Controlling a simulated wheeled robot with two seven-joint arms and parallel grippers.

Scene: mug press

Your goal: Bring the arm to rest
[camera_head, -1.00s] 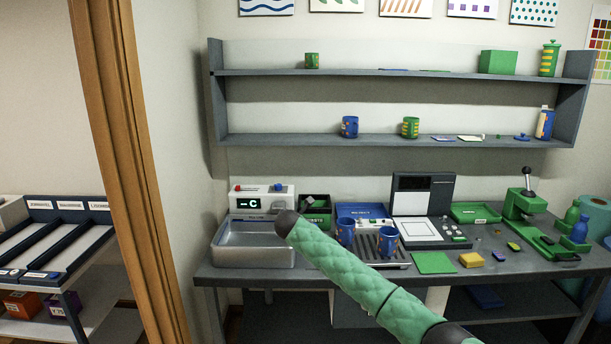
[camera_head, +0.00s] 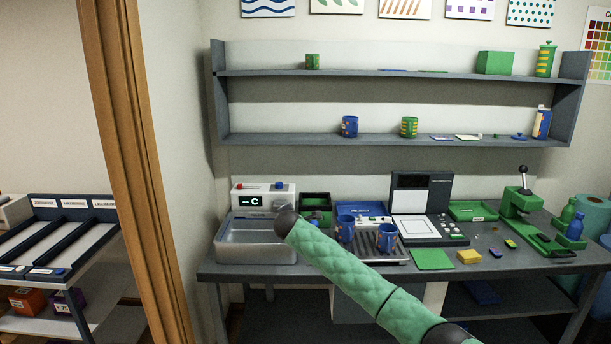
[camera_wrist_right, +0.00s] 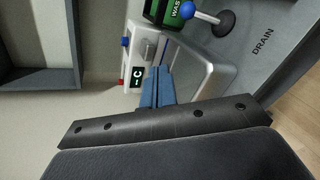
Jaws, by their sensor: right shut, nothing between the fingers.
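My right arm, in a green quilted sleeve (camera_head: 360,265), reaches up and left across the front of the bench in the head view, with its dark joint in front of the metal basin (camera_head: 256,251). My right gripper (camera_wrist_right: 157,88) shows in its wrist view as two blue fingers shut together with nothing between them. It points toward the white unit with the "-C" display (camera_wrist_right: 137,76), close to the basin. In the head view the gripper is mostly hidden behind the arm. My left gripper is not in view.
Two blue mugs (camera_head: 387,237) stand on the drip tray (camera_head: 400,252), behind my forearm. A green waste bin (camera_head: 315,201), a scale (camera_head: 416,228) and a green press (camera_head: 522,206) line the bench. A shelf (camera_head: 400,139) with mugs hangs above. A wooden post (camera_head: 140,170) stands left.

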